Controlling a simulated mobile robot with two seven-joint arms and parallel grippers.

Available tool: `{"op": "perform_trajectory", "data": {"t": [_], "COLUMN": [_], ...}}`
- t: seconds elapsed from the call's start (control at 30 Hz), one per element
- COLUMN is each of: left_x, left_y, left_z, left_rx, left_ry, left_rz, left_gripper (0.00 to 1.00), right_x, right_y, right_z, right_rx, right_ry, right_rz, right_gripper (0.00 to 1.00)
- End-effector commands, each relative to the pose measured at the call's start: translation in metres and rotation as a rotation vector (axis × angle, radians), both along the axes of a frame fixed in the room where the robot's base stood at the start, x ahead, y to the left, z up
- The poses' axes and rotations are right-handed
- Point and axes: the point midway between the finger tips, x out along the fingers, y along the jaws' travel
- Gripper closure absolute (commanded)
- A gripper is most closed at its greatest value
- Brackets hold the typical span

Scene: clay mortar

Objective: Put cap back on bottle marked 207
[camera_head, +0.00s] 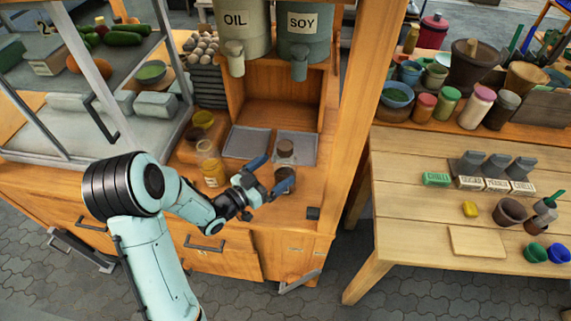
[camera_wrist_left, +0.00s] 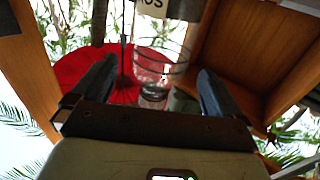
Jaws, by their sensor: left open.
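In the left wrist view, clear glass (camera_wrist_left: 160,62) shows between and beyond the open fingers (camera_wrist_left: 157,85). A second jar with yellow contents and a label (camera_head: 213,172) stands to the left of the gripper. No marking 207 is legible, and I cannot tell which piece is its cap. My right gripper is not in view.
OIL (camera_head: 240,28) and SOY (camera_head: 303,30) dispensers hang above the counter. A second grey tray (camera_head: 247,142) lies left of the jar. A wooden post (camera_head: 350,120) rises at the right; the counter's front edge is close.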

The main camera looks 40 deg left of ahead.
Motion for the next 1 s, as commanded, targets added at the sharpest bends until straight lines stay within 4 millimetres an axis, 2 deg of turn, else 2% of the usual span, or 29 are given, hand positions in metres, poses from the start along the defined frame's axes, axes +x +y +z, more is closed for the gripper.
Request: {"op": "perform_trajectory", "data": {"t": [0.1, 0.33, 0.5, 1.0], "left_x": [-0.025, -0.054, -0.059, -0.059], "left_y": [0.005, 0.010, 0.010, 0.010], "left_z": [-0.001, 0.000, 0.000, 0.000], "left_rx": [0.002, 0.001, 0.000, 0.000], "left_ry": [0.001, 0.000, -0.001, -0.001], "left_rz": [0.004, 0.001, -0.001, -0.001], "left_gripper": [0.00, 0.00, 0.00, 0.00], "right_x": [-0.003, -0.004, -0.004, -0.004], "right_y": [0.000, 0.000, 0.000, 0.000], "right_z": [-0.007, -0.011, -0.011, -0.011], "right_rx": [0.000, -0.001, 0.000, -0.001], "right_ry": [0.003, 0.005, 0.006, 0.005], "right_rz": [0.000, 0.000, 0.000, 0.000], "right_gripper": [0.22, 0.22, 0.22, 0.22]}}
